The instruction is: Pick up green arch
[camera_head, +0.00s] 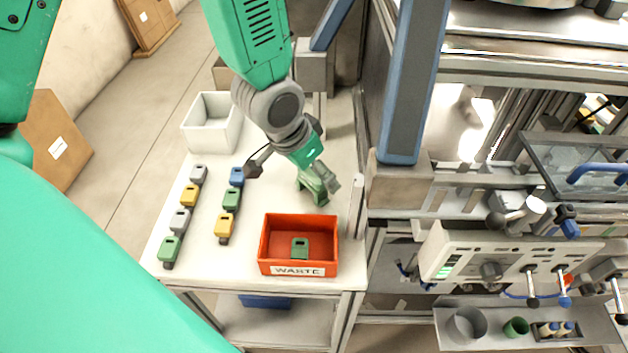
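The green arch (318,196) stands on the white table (265,183), just behind the red waste box. My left gripper (323,181) reaches down from above and is right at the top of the arch. Its fingers overlap the arch in this view and hide its upper part. I cannot tell whether the fingers are closed on it or only around it. My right gripper is not in view.
The red box (268,250) marked WASTE holds a green-grey reel (299,247). A metal frame with a blue post (412,90) bounds the right side.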

